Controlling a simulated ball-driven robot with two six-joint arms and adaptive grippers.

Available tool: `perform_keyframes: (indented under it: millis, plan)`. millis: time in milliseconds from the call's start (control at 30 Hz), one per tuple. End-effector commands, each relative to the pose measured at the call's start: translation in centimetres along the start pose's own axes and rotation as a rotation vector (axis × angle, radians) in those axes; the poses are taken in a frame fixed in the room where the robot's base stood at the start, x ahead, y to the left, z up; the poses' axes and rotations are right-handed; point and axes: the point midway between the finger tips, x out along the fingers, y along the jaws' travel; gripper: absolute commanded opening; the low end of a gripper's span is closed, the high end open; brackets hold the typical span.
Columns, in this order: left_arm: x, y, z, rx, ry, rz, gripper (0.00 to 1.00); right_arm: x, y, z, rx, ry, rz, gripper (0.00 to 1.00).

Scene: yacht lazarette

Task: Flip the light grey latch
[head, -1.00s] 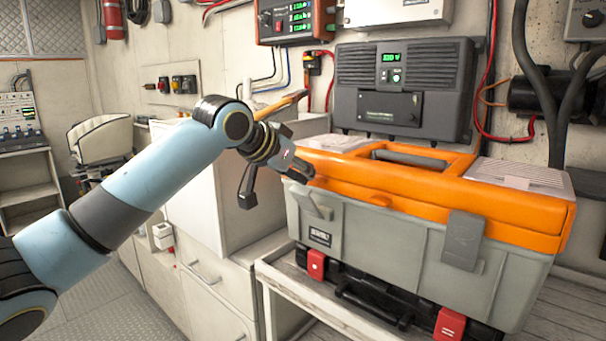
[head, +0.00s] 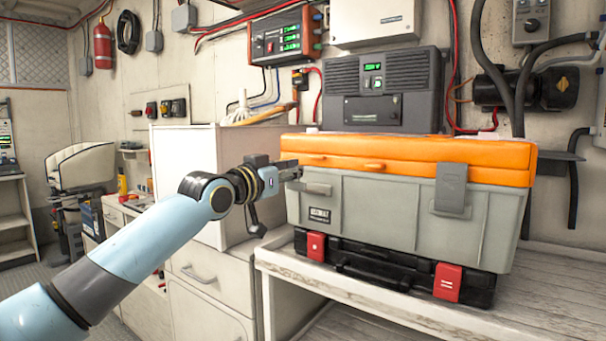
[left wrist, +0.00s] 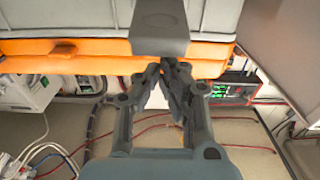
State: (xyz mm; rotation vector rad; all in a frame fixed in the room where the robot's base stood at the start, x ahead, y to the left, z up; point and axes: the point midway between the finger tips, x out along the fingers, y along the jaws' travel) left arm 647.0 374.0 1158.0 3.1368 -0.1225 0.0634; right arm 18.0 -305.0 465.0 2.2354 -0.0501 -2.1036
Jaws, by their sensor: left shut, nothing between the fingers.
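A grey toolbox (head: 390,215) with an orange lid (head: 420,155) stands on a bench. Its light grey latch (head: 318,189) is on the left of the front face and sticks outward from it. In the left wrist view the latch (left wrist: 160,28) is at top centre. My left gripper (head: 294,171) is shut and empty at the lid's left front edge, just above the latch. In the left wrist view its fingertips (left wrist: 168,65) meet beside the latch's end, over the orange lid. I cannot tell whether they touch it. My right gripper is not in view.
A darker grey latch (head: 451,187) lies flat against the front at right. A black case (head: 385,270) with red clasps lies under the toolbox on the white wooden bench (head: 330,280). A white cabinet (head: 190,180) stands left, close to my arm. Wall units are behind.

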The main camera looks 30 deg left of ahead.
Motion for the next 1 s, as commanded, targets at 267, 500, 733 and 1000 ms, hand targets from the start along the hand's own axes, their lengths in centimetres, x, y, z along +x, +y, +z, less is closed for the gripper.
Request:
perform_keyframes:
  millis: [267,500,733,1000]
  plan:
    - [-0.9,0.0,2.3,0.001,0.15,0.001,0.0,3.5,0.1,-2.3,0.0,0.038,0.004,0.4]
    - [-1.1,0.0,3.3,0.0,0.148,0.0,0.0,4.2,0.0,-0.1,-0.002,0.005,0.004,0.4]
    - [-1.1,0.0,3.8,0.0,0.147,0.0,0.0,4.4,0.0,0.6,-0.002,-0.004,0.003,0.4]
    - [-1.1,0.0,3.9,-0.001,0.145,0.0,0.0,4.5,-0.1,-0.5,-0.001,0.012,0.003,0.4]
